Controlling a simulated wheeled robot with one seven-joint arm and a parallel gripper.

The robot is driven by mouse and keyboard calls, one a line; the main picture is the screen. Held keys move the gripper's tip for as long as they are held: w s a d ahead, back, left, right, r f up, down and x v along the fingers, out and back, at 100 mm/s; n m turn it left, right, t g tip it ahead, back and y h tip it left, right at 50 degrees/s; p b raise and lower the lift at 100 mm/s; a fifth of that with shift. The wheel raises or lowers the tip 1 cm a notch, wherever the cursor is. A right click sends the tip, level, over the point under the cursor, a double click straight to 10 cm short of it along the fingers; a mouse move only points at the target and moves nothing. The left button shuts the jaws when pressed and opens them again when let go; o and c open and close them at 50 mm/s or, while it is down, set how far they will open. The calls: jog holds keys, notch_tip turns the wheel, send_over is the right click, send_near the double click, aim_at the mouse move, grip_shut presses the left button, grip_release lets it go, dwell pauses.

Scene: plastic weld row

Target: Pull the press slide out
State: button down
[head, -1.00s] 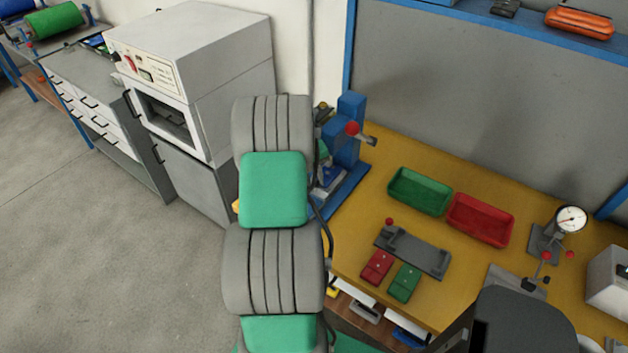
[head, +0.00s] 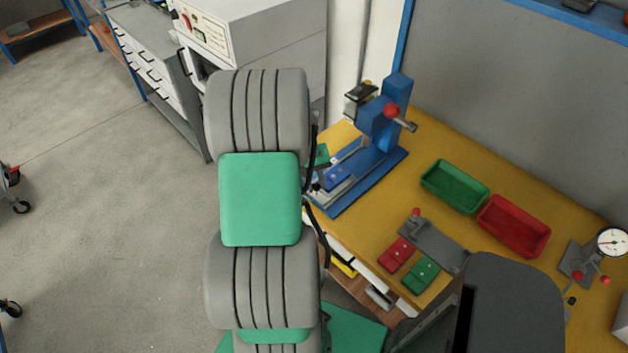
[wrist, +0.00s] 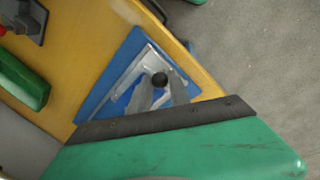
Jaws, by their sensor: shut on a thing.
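The blue press (head: 392,110) stands at the left end of the yellow bench, with a red-knobbed lever. Its slide (head: 340,173) lies low on the blue base, a pale metal frame with a blue middle. In the wrist view the slide (wrist: 128,72) shows on the blue base, with a round black knob (wrist: 160,79) at its near end. My gripper (wrist: 160,83) is shut on this knob, one grey finger on each side. My arm covers part of the slide's near end in the head view. How far the slide is out, I cannot tell.
A green tray (head: 455,187) and a red tray (head: 513,226) stand right of the press. A grey fixture (head: 437,243) and red and green blocks lie near the bench's front edge. A white oven (head: 255,40) stands behind my arm.

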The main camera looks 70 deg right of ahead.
jog(key=c, duration=1.3)
grip_release()
jog(key=shift+w+a, duration=0.2)
jog(key=shift+a, duration=0.1)
jog(key=shift+c, duration=0.2)
jog(key=shift+o, duration=0.7)
jog(key=shift+d, duration=0.1)
notch_tip(320, 180, up, 8)
jog(key=w+b, duration=0.1)
jog(key=shift+a+f, duration=0.15)
jog(key=shift+a, duration=0.3)
jog(key=shift+w, duration=0.1)
